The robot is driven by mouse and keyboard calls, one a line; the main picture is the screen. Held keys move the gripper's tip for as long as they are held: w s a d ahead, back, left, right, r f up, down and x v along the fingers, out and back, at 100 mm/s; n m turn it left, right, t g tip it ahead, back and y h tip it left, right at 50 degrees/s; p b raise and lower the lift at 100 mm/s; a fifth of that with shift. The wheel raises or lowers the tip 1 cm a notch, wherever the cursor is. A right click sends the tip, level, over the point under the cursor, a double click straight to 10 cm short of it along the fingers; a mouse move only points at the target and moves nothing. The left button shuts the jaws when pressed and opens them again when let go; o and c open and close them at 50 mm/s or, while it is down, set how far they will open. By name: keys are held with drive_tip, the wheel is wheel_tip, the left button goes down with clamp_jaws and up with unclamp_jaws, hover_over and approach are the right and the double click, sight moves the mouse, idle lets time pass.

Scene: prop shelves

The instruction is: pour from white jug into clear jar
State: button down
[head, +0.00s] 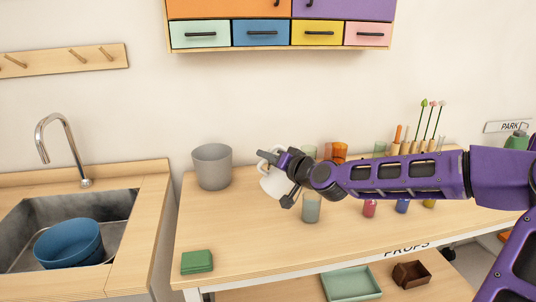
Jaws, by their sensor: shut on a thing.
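A white jug (273,184) is held by my gripper (284,170) above the wooden shelf top. The jug looks tilted, and its handle shows at the upper left. My gripper is shut on the jug, though the exact contact is partly hidden by my purple wrist. A clear jar (311,209) stands on the shelf top, just right of and below the jug. The jug is beside the jar in this view, and I cannot tell whether its spout is over the jar. No liquid stream is visible.
Orange glass (337,152) and several small coloured bottles stand around my arm. A sink with a blue bowl (70,244) is at left. The shelf's front middle is clear.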

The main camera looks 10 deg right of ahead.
drive_tip(key=shift+a+n, duration=0.15)
drive_tip(key=shift+n, duration=0.15)
drive_tip(key=shift+r+p, duration=0.25)
drive_tip(key=shift+p, duration=1.35)
drive_tip(key=shift+f, duration=0.15)
